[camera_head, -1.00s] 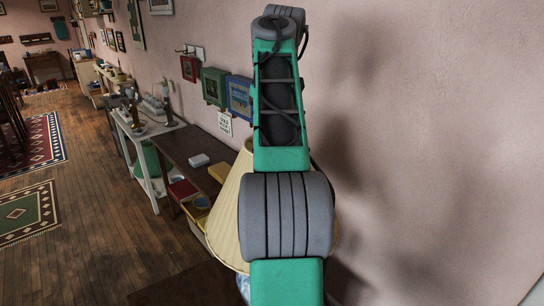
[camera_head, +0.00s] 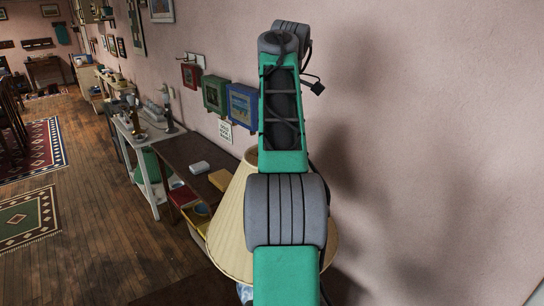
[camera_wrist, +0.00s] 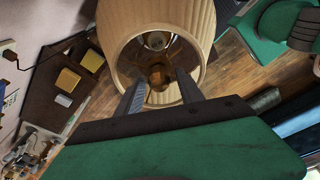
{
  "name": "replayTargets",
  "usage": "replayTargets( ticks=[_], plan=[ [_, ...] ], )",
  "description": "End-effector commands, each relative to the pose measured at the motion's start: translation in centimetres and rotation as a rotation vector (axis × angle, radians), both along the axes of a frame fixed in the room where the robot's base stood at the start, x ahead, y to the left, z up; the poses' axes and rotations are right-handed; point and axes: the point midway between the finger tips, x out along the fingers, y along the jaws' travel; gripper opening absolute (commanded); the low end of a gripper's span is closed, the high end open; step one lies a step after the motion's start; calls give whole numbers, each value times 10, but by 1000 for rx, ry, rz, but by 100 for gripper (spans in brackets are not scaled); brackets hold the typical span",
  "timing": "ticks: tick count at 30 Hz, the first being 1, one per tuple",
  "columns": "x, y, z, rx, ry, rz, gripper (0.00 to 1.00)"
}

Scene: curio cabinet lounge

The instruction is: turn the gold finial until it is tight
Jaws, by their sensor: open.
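The lamp's cream pleated shade (camera_head: 232,220) stands behind my arm in the head view. In the wrist view I look down into the open top of the shade (camera_wrist: 200,25). A small brownish-gold piece, which looks like the gold finial (camera_wrist: 157,76), shows at the middle of the opening. My gripper (camera_wrist: 160,80) is open, with one finger on each side of the finial in the picture. I cannot tell whether either finger touches it or how its height compares. In the head view my arm hides the finial and the gripper.
A dark side table (camera_head: 188,152) with a white box (camera_head: 199,167) and a yellow box (camera_head: 221,180) stands left of the lamp. Wood floor (camera_head: 105,215) is open at the left.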

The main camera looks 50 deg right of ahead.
Motion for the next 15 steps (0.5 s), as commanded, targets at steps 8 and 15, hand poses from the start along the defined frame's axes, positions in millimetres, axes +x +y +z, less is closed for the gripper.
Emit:
replayTargets(
  ticks=[8,15],
  plan=[
    [0,0,2,1,1,201,44],
    [0,0,5,2,2,757,44]
  ],
)
